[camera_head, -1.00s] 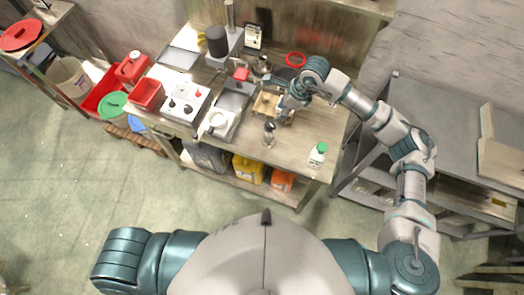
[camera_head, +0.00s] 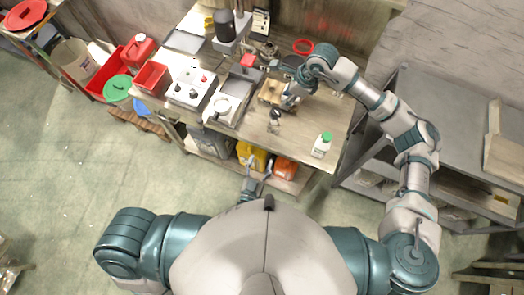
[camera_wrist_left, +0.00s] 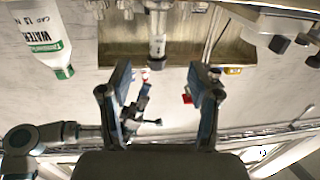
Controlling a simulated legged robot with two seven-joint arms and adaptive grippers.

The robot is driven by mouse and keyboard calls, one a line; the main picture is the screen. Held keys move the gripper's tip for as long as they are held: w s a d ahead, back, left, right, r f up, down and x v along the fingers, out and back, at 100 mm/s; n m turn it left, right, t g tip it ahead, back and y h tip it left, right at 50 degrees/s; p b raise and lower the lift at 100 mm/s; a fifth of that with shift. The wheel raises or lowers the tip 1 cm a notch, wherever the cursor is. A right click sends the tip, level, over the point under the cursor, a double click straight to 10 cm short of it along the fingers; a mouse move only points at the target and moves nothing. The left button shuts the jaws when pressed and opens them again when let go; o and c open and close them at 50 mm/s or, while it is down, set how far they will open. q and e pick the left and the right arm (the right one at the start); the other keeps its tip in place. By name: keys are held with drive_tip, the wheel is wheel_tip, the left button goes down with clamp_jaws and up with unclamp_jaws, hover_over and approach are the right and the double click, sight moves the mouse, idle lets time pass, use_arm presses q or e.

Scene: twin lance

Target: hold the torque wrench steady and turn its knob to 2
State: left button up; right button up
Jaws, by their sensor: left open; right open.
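A small upright tool with a dark round top (camera_head: 275,116), which seems to be the torque wrench, stands near the bench's front edge. A metal shaft (camera_wrist_left: 157,30), probably the same tool, shows at the top of the left wrist view; its knob marking is unreadable. My right gripper (camera_head: 287,101) is open over the bench, just behind the tool; its exact gap from it is unclear. My left gripper (camera_head: 259,181) is open and empty, low in front of the bench and apart from the tool. Its two fingers frame empty space in the left wrist view (camera_wrist_left: 162,105).
A white bottle with green cap (camera_head: 321,146) stands at the bench's right. A grey tray (camera_head: 239,86) and control box (camera_head: 191,88) are to the left. Yellow (camera_head: 252,156) and orange (camera_head: 286,168) containers sit on the lower shelf.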

use_arm(q)
approach(273, 126)
drive_tip(key=x, duration=0.5)
drive_tip(key=shift+d, duration=0.35)
drive_tip(key=x, duration=0.4)
drive_tip(key=a+x, duration=0.1)
drive_tip(key=x, duration=0.1)
drive_tip(key=shift+w, duration=0.3)
drive_tip(key=shift+d, duration=0.15)
use_arm(e)
drive_tip(key=shift+d, duration=0.2)
use_arm(q)
drive_tip(key=shift+d, duration=0.15)
use_arm(e)
drive_tip(key=shift+d, duration=0.1)
